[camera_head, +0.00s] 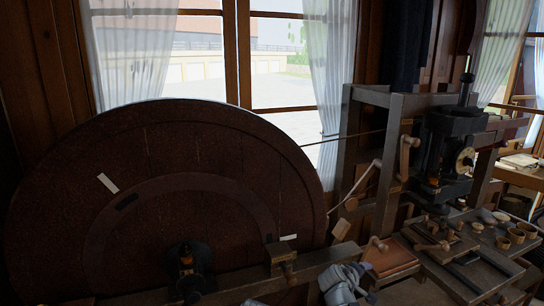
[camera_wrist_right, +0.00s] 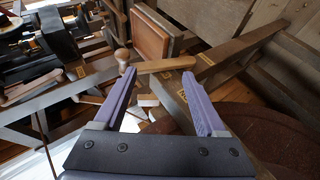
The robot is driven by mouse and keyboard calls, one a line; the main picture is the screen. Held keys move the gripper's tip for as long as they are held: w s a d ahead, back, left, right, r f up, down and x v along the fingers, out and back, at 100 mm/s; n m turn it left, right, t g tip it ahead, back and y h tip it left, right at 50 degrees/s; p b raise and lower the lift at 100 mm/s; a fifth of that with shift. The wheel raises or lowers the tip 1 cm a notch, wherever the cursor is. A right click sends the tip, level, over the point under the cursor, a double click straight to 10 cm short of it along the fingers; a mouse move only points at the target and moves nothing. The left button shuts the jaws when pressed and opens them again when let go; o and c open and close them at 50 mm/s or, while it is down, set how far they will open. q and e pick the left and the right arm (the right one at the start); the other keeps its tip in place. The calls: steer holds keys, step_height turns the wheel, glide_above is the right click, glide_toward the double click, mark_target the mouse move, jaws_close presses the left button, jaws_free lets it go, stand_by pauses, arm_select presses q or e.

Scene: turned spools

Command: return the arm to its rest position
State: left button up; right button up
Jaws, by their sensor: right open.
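My right gripper (camera_wrist_right: 159,74) shows in the right wrist view with its two purple fingers spread apart. It is open, and nothing is held between the fingers. Beyond the fingers lie a wooden bar with a round-knobbed handle (camera_wrist_right: 122,57) and dark wooden beams. In the head view a grey and white part of my arm shows low in the middle, in front of the wooden bench. My left gripper is in neither view.
A large dark wheel (camera_head: 140,210) fills the left of the head view. A wooden frame (camera_head: 385,150) with a black machine (camera_head: 445,150) stands at the right. A low table (camera_head: 475,275) there carries small turned pieces and cups (camera_head: 516,235). A window is behind.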

steer(key=s+a+f+m+g+y, duration=0.1)
steer(key=s+a+f+g+y, duration=0.2)
steer(key=s+a, duration=0.7)
steer(key=s+a+f+m+g+y, duration=0.1)
steer(key=s+a+f+g+y, duration=0.2)
steer(key=s+a, duration=0.8)
steer(key=s+f+g, duration=0.2)
steer(key=s+f, duration=0.1)
steer(key=shift+a+f+g+y, duration=0.3)
steer(key=shift+f, duration=0.05)
steer(key=shift+c, duration=0.3)
